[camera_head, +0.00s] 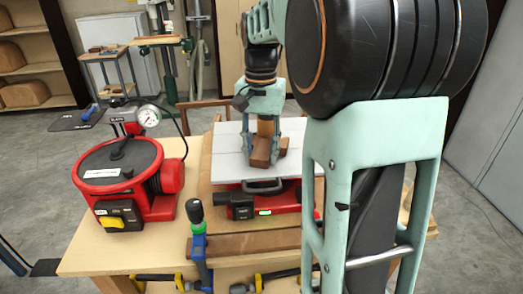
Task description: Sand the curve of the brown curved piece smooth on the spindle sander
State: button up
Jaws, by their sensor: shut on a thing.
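The brown curved piece (260,158) is a small brown block low between the fingers of my gripper (266,152), at the grey top (230,160) of the red spindle sander (288,200). My gripper points down and is shut on the piece. The fingers cover part of it, so its curve does not show clearly. A lighter brown upright part shows above the piece between the fingers; I cannot tell if it is the sander's spindle. Whether the piece touches a spindle or rests on the top is also unclear. A green light shows on the sander's front.
A red vacuum pump (118,180) with a gauge stands left on the wooden bench (80,262). A blue clamp (200,255) stands upright in front, beside a brown board (245,244). Yellow-and-black clamps lie along the front. My arm hides the bench's right side.

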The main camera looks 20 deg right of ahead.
jog(key=shift+a, duration=0.15)
jog(key=shift+w+a+p, duration=0.15)
jog(key=shift+w+a, duration=0.1)
jog(key=shift+a, duration=0.3)
jog(key=shift+w+a+p, duration=0.15)
jog(key=shift+w+a, duration=0.1)
jog(key=shift+a, duration=0.3)
jog(key=shift+w, duration=0.3)
dwell(1.5)
jog(key=shift+s, duration=0.25)
dwell(0.5)
jog(key=shift+s+a+r, duration=0.2)
jog(key=shift+s+a, duration=0.3)
jog(key=shift+s, duration=0.2)
jog(key=shift+s+a+r, duration=0.2)
jog(key=shift+s+a, duration=0.3)
jog(key=shift+s, duration=0.15)
jog(key=shift+s+a+r, duration=0.2)
jog(key=shift+s+a, duration=0.3)
jog(key=shift+s, duration=0.2)
